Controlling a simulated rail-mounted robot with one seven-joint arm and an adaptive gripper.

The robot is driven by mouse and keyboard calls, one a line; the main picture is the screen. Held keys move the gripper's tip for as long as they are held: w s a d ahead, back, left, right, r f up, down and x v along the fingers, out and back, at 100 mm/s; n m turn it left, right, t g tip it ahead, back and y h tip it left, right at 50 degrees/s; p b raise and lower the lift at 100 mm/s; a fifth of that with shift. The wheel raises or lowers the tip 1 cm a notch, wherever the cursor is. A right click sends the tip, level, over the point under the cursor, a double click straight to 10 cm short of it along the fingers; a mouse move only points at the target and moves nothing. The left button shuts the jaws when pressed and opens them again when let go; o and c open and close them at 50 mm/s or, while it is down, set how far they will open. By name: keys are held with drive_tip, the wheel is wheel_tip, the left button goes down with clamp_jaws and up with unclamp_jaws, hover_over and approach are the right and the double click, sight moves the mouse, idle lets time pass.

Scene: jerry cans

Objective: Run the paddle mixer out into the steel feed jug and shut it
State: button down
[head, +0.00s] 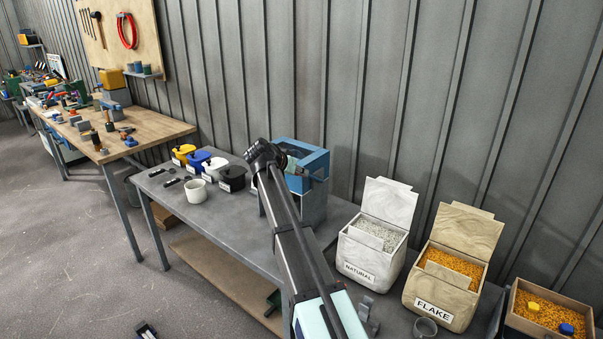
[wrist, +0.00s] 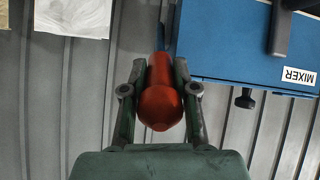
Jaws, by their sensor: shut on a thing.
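The paddle mixer is a blue box, seen in the head view (head: 312,160) on a grey-blue stand and in the wrist view (wrist: 250,45) with an upside-down MIXER label. My gripper (wrist: 159,68) is shut on a red rounded handle (wrist: 160,105) beside the mixer's left side in the wrist view. A thin blue bar (wrist: 161,35) shows beyond the handle. In the head view my arm and wrist cover the mixer's left part, and the fingers are hard to make out.
Yellow (head: 183,152), blue, white and black cans line the bench's back left, near a pale mug (head: 195,190). A NATURAL bin (head: 366,272) and a FLAKE bin (head: 440,300) stand open at right, beside a crate (head: 515,318) of orange bits. A ribbed wall (head: 400,90) rises close behind.

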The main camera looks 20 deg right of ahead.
drive_tip(key=c, duration=0.9)
unclamp_jaws()
drive_tip(key=shift+d, duration=0.1)
drive_tip(key=v, duration=1.2)
